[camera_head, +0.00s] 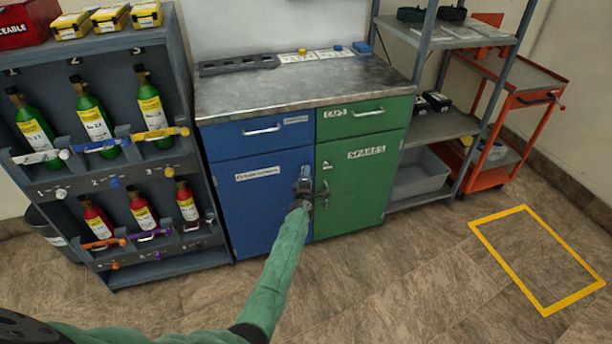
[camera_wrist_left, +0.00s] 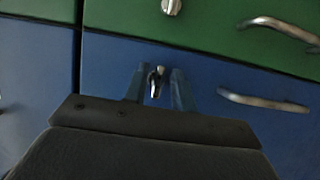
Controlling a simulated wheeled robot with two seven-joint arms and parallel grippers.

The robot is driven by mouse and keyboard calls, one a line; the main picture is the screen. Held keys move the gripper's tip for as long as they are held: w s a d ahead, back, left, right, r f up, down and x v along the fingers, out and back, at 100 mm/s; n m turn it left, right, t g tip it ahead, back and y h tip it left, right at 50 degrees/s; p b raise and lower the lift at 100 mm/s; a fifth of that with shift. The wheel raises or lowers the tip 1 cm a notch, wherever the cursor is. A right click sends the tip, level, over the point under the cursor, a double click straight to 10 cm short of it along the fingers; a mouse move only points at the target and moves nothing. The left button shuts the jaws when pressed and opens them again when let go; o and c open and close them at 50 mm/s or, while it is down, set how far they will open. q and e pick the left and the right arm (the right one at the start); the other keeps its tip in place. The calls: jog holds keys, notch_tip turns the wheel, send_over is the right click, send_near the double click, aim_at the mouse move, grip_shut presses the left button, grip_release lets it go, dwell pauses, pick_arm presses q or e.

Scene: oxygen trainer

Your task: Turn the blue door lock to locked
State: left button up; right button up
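The blue door (camera_head: 262,200) is the left lower door of the cabinet and looks closed. Its lock (camera_wrist_left: 156,82) is a small silver and black knob, seen in the left wrist view; in the head view my gripper hides it. My left gripper (camera_head: 306,180) is at the right edge of the blue door. In the left wrist view, the fingers of this gripper (camera_wrist_left: 158,90) stand on either side of the knob, with a gap visible around it. I cannot tell whether either finger touches it. My right gripper is out of view.
The green door (camera_head: 350,195) is beside it, with its own lock (camera_wrist_left: 171,6) and handle (camera_head: 322,194) close to my gripper. The blue door's handle (camera_wrist_left: 262,102) is nearby. A bottle rack (camera_head: 120,190) stands left, shelves (camera_head: 440,125) right. The front floor is clear.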

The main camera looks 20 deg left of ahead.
pick_arm(q)
jog(key=shift+o, duration=0.3)
jog(key=shift+a, duration=0.1)
jog(key=s+d, duration=0.1)
jog(key=s, duration=0.6)
jog(key=shift+s+d, duration=0.3)
